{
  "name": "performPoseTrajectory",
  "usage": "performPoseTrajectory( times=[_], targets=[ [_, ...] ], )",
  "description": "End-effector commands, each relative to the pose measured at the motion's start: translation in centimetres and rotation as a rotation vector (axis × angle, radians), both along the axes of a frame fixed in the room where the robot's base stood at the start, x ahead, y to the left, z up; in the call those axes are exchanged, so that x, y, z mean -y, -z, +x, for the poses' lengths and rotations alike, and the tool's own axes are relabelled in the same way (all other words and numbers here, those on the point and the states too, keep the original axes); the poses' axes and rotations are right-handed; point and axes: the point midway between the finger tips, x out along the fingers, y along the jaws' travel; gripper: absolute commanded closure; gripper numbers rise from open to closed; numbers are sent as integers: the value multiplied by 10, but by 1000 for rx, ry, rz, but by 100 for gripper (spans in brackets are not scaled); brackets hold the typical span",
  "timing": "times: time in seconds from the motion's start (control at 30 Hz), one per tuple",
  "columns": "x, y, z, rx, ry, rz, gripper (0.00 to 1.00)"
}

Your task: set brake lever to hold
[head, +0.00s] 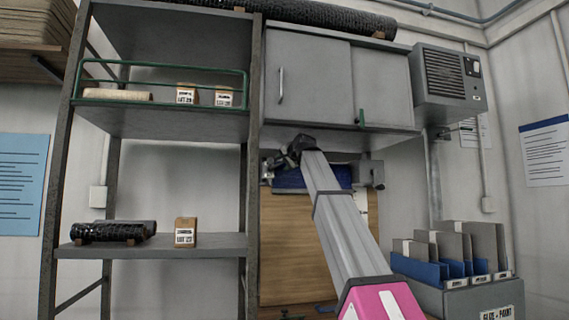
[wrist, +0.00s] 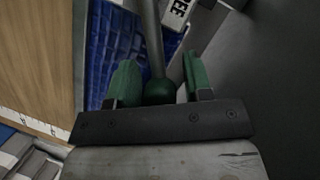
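The brake lever shows in the wrist view as a grey rod with a dark green ball knob (wrist: 159,91), in front of a blue quilted panel (wrist: 112,48). My gripper (wrist: 160,74) has its two green fingers on either side of the knob. A gap shows on the right side of the knob; on the left, the finger is very close, and contact cannot be told. A white label (wrist: 178,12) ending in "EE" lies beside the rod at the top. In the head view my gripper (head: 298,148) is under the grey cabinet, and the lever cannot be made out.
The grey cabinet (head: 310,82) hangs just above my gripper. A wooden board (head: 290,240) stands below the blue panel (head: 292,180). Shelves with boxes (head: 185,232) are at left. A grey wall unit (head: 447,78) and a file holder (head: 455,262) are at right.

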Motion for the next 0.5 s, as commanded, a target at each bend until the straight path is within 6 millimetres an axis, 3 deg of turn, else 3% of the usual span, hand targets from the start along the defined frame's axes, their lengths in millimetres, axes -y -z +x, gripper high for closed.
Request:
performPoseTrajectory(
  times=[0.03, 0.1, 0.13, 0.5],
  targets=[
    [0, 0, 0, 0, 0, 0, 71],
    [0, 0, 0, 0, 0, 0, 94],
    [0, 0, 0, 0, 0, 0, 100],
    [2, 4, 0, -14, 1, 45, 100]
  ],
)
